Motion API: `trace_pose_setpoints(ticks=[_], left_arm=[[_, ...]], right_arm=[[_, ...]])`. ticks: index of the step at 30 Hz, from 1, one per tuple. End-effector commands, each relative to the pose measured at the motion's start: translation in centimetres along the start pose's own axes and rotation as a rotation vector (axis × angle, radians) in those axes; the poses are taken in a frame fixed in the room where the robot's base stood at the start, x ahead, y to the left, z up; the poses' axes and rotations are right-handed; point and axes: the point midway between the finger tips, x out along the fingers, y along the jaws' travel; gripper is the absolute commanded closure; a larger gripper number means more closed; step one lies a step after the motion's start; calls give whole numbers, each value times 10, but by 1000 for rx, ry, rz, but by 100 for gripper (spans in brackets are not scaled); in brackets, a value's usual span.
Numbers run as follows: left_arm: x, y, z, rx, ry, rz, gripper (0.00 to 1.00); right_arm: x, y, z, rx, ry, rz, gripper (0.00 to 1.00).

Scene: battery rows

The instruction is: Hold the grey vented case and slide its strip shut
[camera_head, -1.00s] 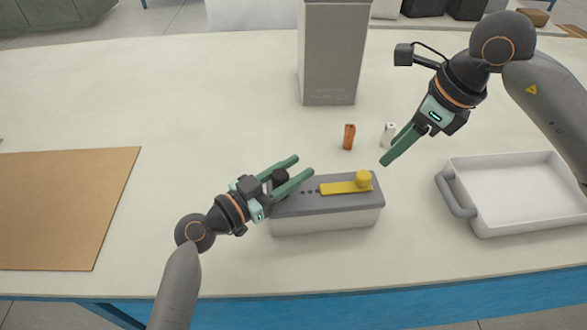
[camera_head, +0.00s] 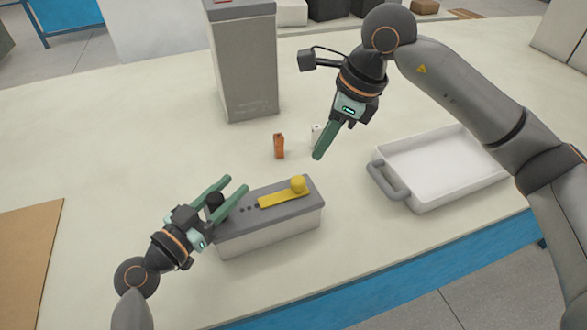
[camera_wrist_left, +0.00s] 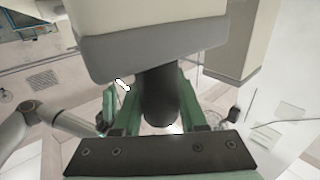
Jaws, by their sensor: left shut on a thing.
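The grey vented case (camera_head: 270,234) stands on the table, with a light body and a darker grey lid. A yellow strip (camera_head: 278,200) with a round yellow knob (camera_head: 298,184) lies on the lid's right part. Several small dark holes show on the lid left of the strip. My left gripper (camera_head: 236,189) is shut on the black knob (camera_head: 214,201) at the case's left end; the knob also shows between the fingers in the left wrist view (camera_wrist_left: 160,100). My right gripper (camera_head: 320,154) hangs empty beyond the case's right end. Its fingers overlap, so their gap is hidden.
An orange battery (camera_head: 279,147) and a partly hidden white one (camera_head: 315,131) stand behind the case. A tall grey box (camera_head: 245,70) stands further back. A white tray (camera_head: 386,192) with a grey handle is at the right; a brown board (camera_head: 25,250) lies at the left.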

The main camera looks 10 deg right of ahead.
Motion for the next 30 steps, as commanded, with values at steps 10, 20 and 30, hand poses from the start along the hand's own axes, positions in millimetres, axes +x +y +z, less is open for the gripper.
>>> trace_pose_setpoints(ticks=[10,20,30], left_arm=[[0,0,1,-1,-1,1,100],[0,0,1,-1,-1,1,100],[0,0,1,-1,-1,1,100]], right_arm=[[-4,-40,-8,-386,82,108,100],[-14,-67,-18,-725,89,223,100],[-4,-70,-24,-814,81,254,100]])
